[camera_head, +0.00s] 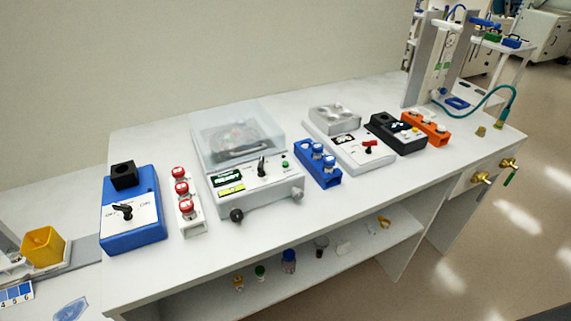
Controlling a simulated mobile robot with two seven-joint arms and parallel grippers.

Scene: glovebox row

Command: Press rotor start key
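A white bench device with a clear lid (237,130) over a round rotor chamber stands left of the bench's middle. Its sloping front panel (255,196) carries a dark display (227,178), a yellow-green display (230,189), a black knob (262,166) and a small green button (285,163). The lid looks closed. Any lettering by the green button is too small to read, so I cannot tell for certain that it is the rotor start key. Neither of my grippers is in view.
A blue device (132,225) with a black block and a rack of red-capped vials (187,200) stand left. The bench front (340,190) is mostly clear.

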